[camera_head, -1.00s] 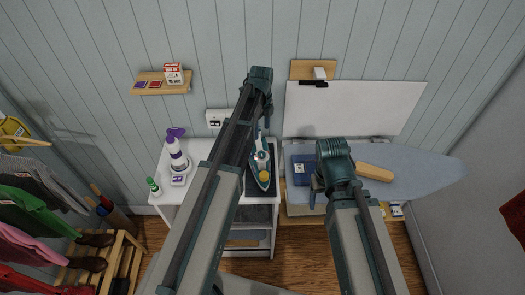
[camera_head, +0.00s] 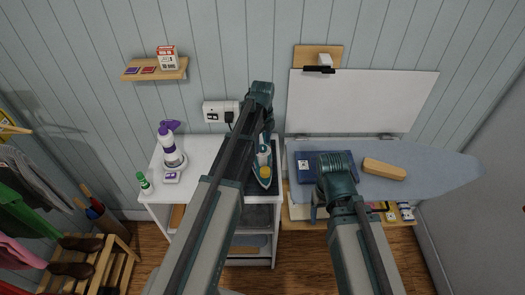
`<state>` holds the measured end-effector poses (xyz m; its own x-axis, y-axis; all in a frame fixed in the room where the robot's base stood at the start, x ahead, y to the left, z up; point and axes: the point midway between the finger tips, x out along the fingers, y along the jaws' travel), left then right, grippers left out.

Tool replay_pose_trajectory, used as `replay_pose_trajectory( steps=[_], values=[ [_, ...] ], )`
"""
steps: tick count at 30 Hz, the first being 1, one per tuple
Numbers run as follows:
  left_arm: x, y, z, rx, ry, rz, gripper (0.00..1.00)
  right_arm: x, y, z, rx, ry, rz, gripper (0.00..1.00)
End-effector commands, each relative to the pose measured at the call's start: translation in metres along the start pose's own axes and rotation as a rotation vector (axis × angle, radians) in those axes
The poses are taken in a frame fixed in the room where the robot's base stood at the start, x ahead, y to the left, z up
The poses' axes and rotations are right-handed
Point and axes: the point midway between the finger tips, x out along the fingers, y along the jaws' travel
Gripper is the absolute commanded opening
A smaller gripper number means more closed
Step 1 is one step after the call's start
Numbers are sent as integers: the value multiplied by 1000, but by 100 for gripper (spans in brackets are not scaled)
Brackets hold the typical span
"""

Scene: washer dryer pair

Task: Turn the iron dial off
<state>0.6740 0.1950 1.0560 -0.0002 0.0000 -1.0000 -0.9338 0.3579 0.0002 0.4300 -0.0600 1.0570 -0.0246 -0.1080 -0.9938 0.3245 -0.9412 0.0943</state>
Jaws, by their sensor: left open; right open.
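The iron (camera_head: 262,180), teal and white, lies on a dark mat on the white cabinet top. Its yellow dial (camera_head: 265,172) faces up. My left arm runs up from the lower left and hides the area left of the iron. My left gripper (camera_head: 268,132) hangs down behind the iron's far end, open, mostly hidden by its own wrist; I cannot tell whether it touches the iron. My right gripper (camera_head: 316,212) is open, pointing down in front of the ironing board, to the right of the iron and apart from it.
The ironing board (camera_head: 440,168) carries a folded blue cloth (camera_head: 308,165) and a wooden-coloured brush (camera_head: 384,170). A purple-capped spray bottle (camera_head: 168,148) and a green bottle (camera_head: 144,183) stand at the cabinet's left. A wall socket (camera_head: 218,112) is behind. A shoe rack (camera_head: 110,270) stands lower left.

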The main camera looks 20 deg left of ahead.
Motion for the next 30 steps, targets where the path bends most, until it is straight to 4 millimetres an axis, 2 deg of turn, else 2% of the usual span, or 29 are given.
replay_pose_trajectory(
  steps=[1,3,12,24,30],
  values=[
    [8,0,0,0,0,0,72,8,-1,0,-1,0,0,69],
    [11,0,0,0,0,0,72,10,-1,-1,-2,0,1,69],
    [10,0,0,0,0,0,72,10,-1,0,-3,0,1,69],
    [10,0,0,0,0,0,0,10,-1,0,-3,0,0,69],
    [10,0,0,-4,0,0,0,10,-1,0,-3,0,0,69]
  ],
)
